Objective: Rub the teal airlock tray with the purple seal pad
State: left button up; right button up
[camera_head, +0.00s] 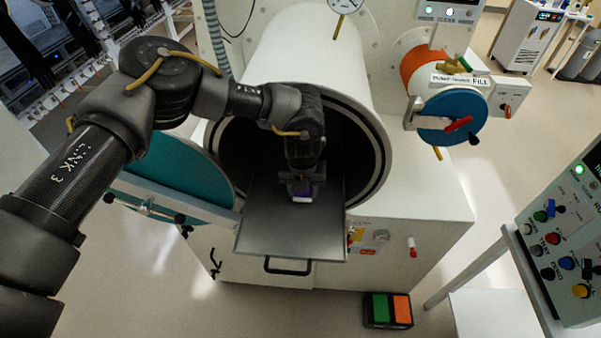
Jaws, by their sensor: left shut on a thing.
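The airlock tray (290,238) is a dark grey metal sheet that sticks out of the round airlock mouth; its surface looks grey, not teal. The purple seal pad (299,187), with a pale lower edge, is at the tray's inner part. My left gripper (302,180) reaches down from above, shut on the pad. The pad looks to be on or just above the tray; I cannot tell whether they touch. My gripper hides part of the pad. My right gripper is out of view.
The open teal airlock door (172,170) stands left of the tray. The round white airlock rim (384,150) surrounds the tray's inner end. A blue-capped port (450,115) is at the right, and a control panel (565,240) farther right. The tray's front half is bare.

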pick_arm(q)
notch_tip(320, 180, up, 3)
jog(key=shift+s+f+p, duration=0.1)
jog(key=shift+f+p, duration=0.1)
jog(key=shift+p, duration=0.35)
jog(key=shift+r+p, duration=0.6)
jog(key=shift+r, duration=0.9)
jog(key=shift+s, duration=0.1)
